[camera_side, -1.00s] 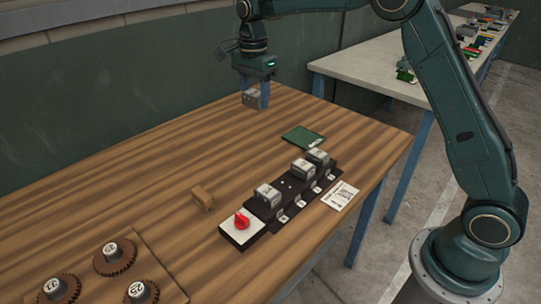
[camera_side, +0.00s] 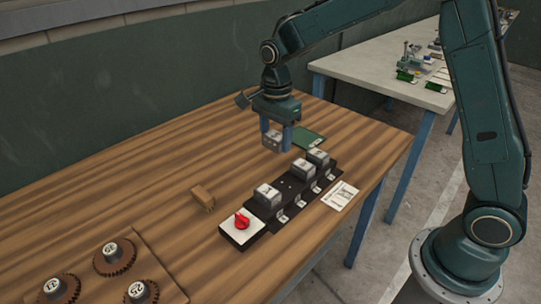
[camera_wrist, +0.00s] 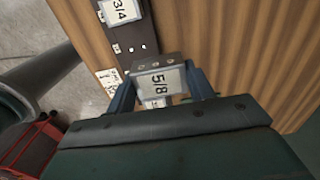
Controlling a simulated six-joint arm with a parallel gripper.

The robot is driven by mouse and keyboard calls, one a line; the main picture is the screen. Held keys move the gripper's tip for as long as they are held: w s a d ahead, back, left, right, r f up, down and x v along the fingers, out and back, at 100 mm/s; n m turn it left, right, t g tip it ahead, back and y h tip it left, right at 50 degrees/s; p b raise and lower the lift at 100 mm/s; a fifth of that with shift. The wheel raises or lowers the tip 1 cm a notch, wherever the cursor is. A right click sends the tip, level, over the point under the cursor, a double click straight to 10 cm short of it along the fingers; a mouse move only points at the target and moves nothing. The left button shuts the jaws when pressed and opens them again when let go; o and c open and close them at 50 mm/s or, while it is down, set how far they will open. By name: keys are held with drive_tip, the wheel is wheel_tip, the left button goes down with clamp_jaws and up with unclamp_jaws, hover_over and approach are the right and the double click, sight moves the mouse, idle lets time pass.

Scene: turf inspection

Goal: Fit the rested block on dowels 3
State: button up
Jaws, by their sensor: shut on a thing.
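My gripper (camera_side: 277,146) is shut on a grey block (camera_side: 271,141) and holds it above the table, up and left of the black rail in the side view. In the wrist view the held block (camera_wrist: 158,80) has a white label reading 5/8 and sits between the two blue fingers. The black rail (camera_side: 288,188) carries three grey blocks: a near one (camera_side: 267,195), a middle one (camera_side: 303,169) and a far one (camera_side: 318,157). A bare stretch with small pale spots lies between the near and middle blocks. In the wrist view a block labelled 3/4 (camera_wrist: 119,11) sits on the rail.
A white box with a red knob (camera_side: 241,222) stands at the rail's near end.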

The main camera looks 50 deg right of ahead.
hover_over(286, 187)
wheel_tip(286, 187, down, 2)
drive_tip(key=shift+f, duration=0.1)
drive_tip(key=shift+f, duration=0.15)
idle(0.4)
drive_tip(key=shift+f, duration=2.7)
drive_tip(key=shift+f, duration=1.15)
drive_tip(key=o, duration=1.1)
drive_tip(key=shift+o, duration=0.2)
drive_tip(key=shift+r, duration=0.1)
